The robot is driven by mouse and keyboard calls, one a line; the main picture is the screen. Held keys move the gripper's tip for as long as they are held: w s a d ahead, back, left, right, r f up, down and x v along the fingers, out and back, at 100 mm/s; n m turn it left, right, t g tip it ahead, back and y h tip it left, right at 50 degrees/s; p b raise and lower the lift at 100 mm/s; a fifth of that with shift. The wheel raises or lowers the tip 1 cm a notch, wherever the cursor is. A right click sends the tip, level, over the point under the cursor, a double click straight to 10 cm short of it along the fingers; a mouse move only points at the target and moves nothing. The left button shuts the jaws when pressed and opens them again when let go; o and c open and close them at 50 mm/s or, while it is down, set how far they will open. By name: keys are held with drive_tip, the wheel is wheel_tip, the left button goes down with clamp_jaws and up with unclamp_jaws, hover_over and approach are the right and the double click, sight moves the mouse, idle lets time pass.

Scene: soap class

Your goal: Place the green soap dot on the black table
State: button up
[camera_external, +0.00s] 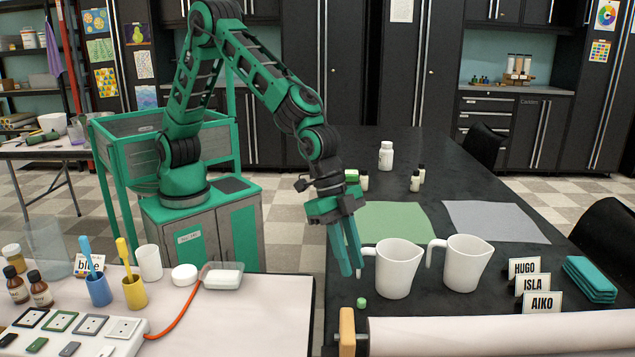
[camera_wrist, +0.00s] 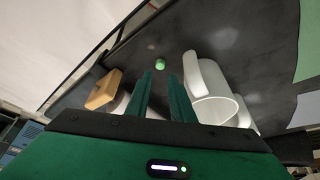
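The green soap dot (camera_external: 361,303) is a small short green cylinder lying on the black table (camera_external: 400,150), near its front left edge. It also shows in the wrist view (camera_wrist: 160,64), just beyond and roughly between my fingertips. My gripper (camera_external: 351,272) points down above the table edge, behind the dot and left of the nearer white mug. In the wrist view my gripper (camera_wrist: 160,76) has a clear gap between its two green fingers, with nothing held.
Two white mugs (camera_external: 397,270) (camera_external: 465,263) stand right of my gripper. A paper roll with a wooden end (camera_external: 347,332) lies in front of the dot. Name cards (camera_external: 540,302) and teal cloths (camera_external: 590,279) lie at right. The white table (camera_external: 235,325) is left, across a gap.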

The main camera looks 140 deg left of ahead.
drive_tip(key=shift+v, duration=2.15)
drive_tip(key=shift+s+d, duration=0.1)
drive_tip(key=s+d+r+m+g, duration=0.1)
drive_tip(key=s+d+r, duration=0.2)
drive_tip(key=s+d, duration=0.35)
drive_tip(key=s+d+r+m+h, duration=0.1)
drive_tip(key=s+d+r, duration=0.2)
drive_tip(key=s+d, duration=0.35)
drive_tip(key=s+d+r+m+g, duration=0.1)
drive_tip(key=s+d+r, duration=0.25)
drive_tip(key=s, duration=0.55)
drive_tip(key=s+d+f+m+g+y, duration=0.1)
drive_tip(key=s+d+m+g, duration=0.1)
drive_tip(key=s, duration=2.7)
drive_tip(key=shift+d+m, duration=0.35)
drive_tip(key=shift+m, duration=0.35)
drive_tip(key=shift+w+f+g, duration=0.1)
drive_tip(key=shift+g, duration=0.2)
